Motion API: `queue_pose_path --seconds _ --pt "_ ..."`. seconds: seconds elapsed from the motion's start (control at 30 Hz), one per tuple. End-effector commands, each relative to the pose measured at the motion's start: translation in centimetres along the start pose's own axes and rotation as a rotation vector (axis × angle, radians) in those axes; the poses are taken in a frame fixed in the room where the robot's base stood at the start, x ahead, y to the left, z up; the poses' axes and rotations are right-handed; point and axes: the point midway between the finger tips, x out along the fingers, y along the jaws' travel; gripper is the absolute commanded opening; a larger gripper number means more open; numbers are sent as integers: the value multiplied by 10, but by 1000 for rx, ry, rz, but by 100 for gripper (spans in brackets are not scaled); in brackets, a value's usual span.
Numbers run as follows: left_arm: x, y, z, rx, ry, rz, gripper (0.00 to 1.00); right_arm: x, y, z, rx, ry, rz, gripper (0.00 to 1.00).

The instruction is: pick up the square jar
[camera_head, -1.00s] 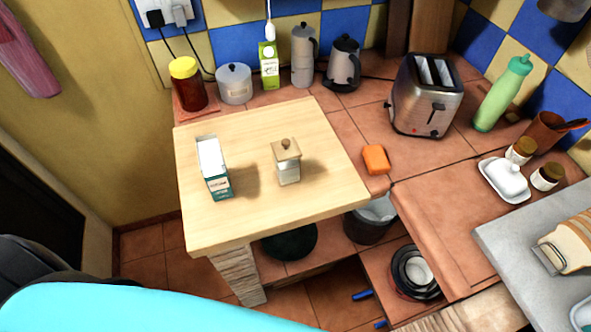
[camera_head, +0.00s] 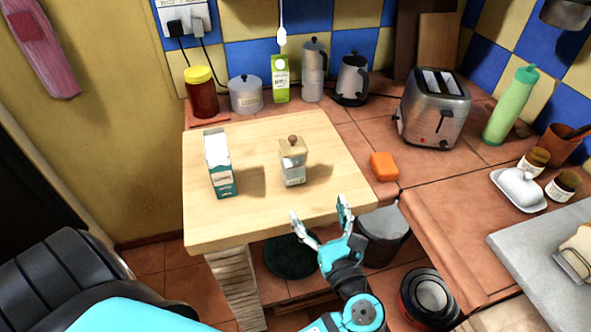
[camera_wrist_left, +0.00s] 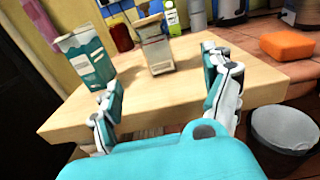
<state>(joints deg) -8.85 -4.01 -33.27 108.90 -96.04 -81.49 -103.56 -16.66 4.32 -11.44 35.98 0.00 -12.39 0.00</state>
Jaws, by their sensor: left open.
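The square jar (camera_head: 293,164) is a small clear jar with a wooden lid and round knob. It stands upright on the wooden board-topped table (camera_head: 262,208), right of a teal and white carton (camera_head: 220,165). My left gripper (camera_head: 318,210) is open and empty at the table's front edge, in front of the jar and apart from it. In the left wrist view the jar (camera_wrist_left: 153,48) stands beyond and between the open fingers (camera_wrist_left: 160,100), with its lid near the top of the picture. My right gripper is not in view.
The carton stands close to the jar's left. An orange block (camera_head: 384,166) lies on the tiles to the right, near a toaster (camera_head: 433,110). A red-brown jar (camera_head: 202,98), grey pot (camera_head: 245,95) and green carton (camera_head: 280,80) line the back. A bin (camera_head: 384,238) stands below.

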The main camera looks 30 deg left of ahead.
Motion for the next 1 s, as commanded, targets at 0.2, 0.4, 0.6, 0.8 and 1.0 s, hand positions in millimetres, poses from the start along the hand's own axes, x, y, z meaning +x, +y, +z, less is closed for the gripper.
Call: queue_pose_path --seconds 0.2,0.4,0.6,0.8,1.0 --pt "35 2 -1 1 -12 8 83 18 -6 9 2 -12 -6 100" --pt "79 2 -1 1 -11 7 83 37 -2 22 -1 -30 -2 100" --pt "112 2 0 2 -8 5 83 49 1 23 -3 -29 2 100" --pt "124 3 1 2 -7 5 83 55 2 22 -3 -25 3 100" --pt "153 8 -1 -1 -10 5 83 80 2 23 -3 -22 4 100"
